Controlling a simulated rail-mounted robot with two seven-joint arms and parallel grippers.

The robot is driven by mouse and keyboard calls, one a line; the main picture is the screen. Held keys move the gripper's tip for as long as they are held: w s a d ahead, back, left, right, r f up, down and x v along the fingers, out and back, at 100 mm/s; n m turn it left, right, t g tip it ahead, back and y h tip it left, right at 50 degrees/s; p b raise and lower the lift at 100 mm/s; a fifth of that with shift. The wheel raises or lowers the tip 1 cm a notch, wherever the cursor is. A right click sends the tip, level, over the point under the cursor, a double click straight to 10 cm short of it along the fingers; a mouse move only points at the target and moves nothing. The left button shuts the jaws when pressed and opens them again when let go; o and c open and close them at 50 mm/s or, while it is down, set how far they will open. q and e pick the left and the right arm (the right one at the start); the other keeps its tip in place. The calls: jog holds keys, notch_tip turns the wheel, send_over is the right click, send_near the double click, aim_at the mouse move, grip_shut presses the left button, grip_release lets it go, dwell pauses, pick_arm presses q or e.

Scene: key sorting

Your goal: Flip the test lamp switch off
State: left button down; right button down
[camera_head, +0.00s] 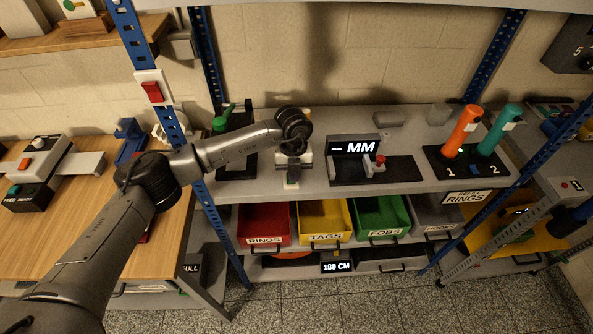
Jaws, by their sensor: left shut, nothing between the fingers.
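A red rocker switch (152,91) sits on a white plate fixed to the blue rack post at the upper left. It carries no label that I can read, and whether it is on or off cannot be told. My left arm reaches in from the lower left and passes below the switch. Its wrist bends down over the grey shelf. My left gripper (292,178) points down there, shut and empty, well to the right of the switch and apart from it. My right gripper is not in view.
The grey shelf (415,195) holds a black MM display (355,146) with a red knob and orange (461,130) and teal (499,130) tubes. Red (264,239), yellow (324,236) and green (380,232) bins hang below. A wooden bench (80,235) stands at left.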

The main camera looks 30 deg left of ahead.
pick_arm(q)
jog(key=r+p, duration=0.1)
jog(key=r, duration=0.1)
jog(key=r+p, duration=0.1)
jog(key=r, duration=0.1)
jog(key=w+r+p, duration=0.1)
jog(key=r, duration=0.2)
jog(key=shift+a, duration=0.25)
jog(key=shift+w+r, duration=0.15)
jog(key=shift+r, duration=0.2)
